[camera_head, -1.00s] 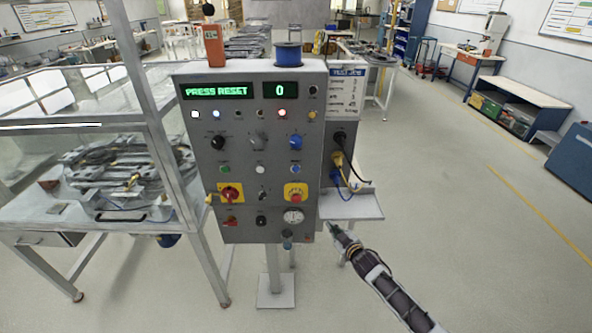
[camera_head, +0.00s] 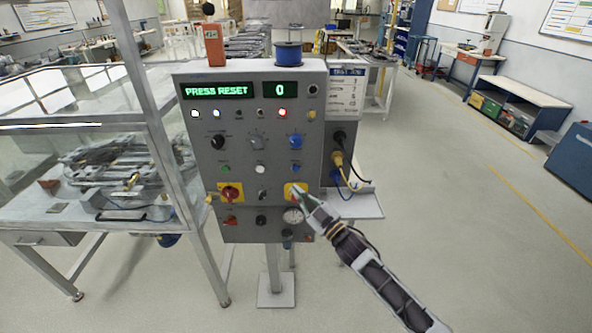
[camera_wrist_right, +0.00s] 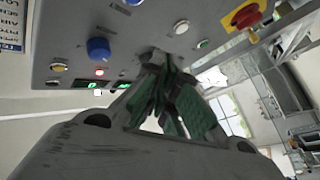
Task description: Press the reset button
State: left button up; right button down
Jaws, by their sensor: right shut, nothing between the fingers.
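The grey control panel (camera_head: 240,130) faces me, its green display (camera_head: 218,91) reading "PRESS RESET" and a smaller one showing 0. A row holds a green button (camera_head: 225,169), a white button (camera_head: 260,169) and a blue button (camera_head: 295,168); their labels are too small to read. Contact cannot be told. The wrist view shows the closed fingers (camera_wrist_right: 165,65) near the panel, with the blue button (camera_wrist_right: 134,2) at the top edge. My left gripper is out of view.
Cables (camera_head: 345,165) plug into the panel's right side above a small shelf (camera_head: 352,206). A glazed enclosure (camera_head: 95,180) stands left. The floor at right is clear.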

aim_at(296, 168)
jog(key=shift+s+a+r+y, duration=0.15)
jog(key=shift+s+r+y, duration=0.1)
jog(key=shift+y, duration=0.05)
jog(key=shift+w, duration=0.15)
dwell(0.3)
jog(key=shift+w+b, duration=1.85)
jog(key=shift+w, duration=2.4)
jog(key=shift+w+d, duration=0.2)
jog(key=shift+w, duration=0.65)
jog(key=shift+s, duration=0.85)
jog(key=shift+s+p, duration=0.1)
jog(key=shift+p, duration=0.25)
